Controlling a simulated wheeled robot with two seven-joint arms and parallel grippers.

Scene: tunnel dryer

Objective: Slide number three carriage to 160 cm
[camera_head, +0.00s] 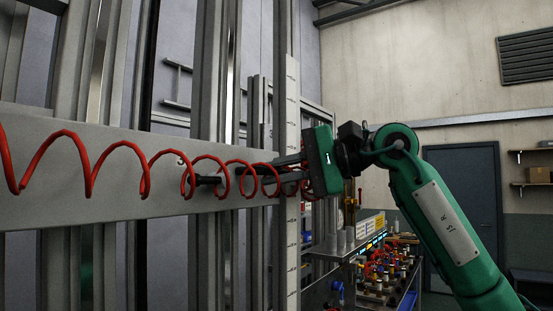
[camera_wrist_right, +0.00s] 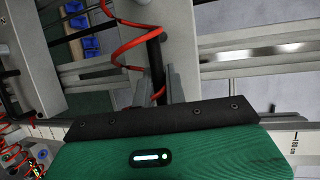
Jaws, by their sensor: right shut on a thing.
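My left gripper is out of view.
A red coiled hose (camera_head: 125,147) hangs along the beam and passes close around the handle and fingers. A bench with several red-handled valves (camera_head: 385,265) stands below right. A dark door (camera_head: 463,190) is in the back wall.

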